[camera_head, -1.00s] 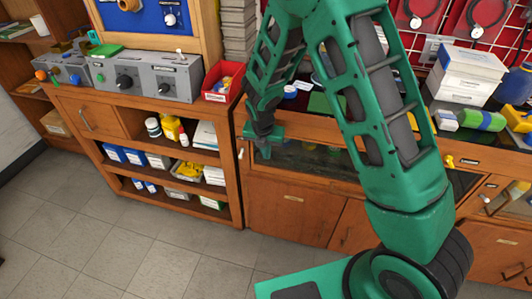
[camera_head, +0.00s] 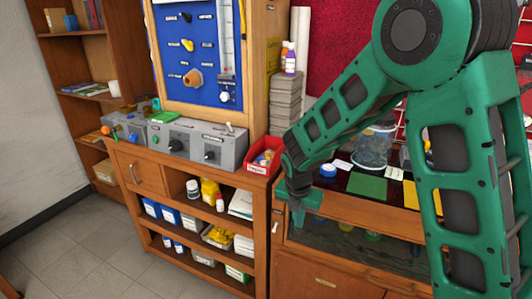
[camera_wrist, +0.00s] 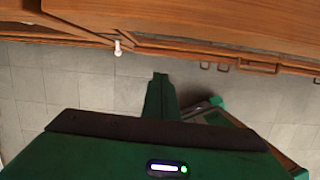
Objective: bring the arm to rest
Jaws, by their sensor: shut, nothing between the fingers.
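My green arm reaches in from the right in the head view, bent at a high elbow. My gripper (camera_head: 298,212) hangs pointing down at the front edge of the wooden bench, just right of the red bin. In the wrist view my gripper (camera_wrist: 160,92) shows as a narrow green shape with no gap and nothing held, over grey floor tiles. I cannot tell from the head view how far it is from the bench front.
A red bin (camera_head: 262,157) and grey control boxes (camera_head: 205,143) stand on the bench. Shelves below hold bottles and small boxes. A blue panel (camera_head: 198,50) stands behind. A clear container (camera_head: 372,147) stands behind my arm. Floor (camera_head: 110,250) is free at lower left.

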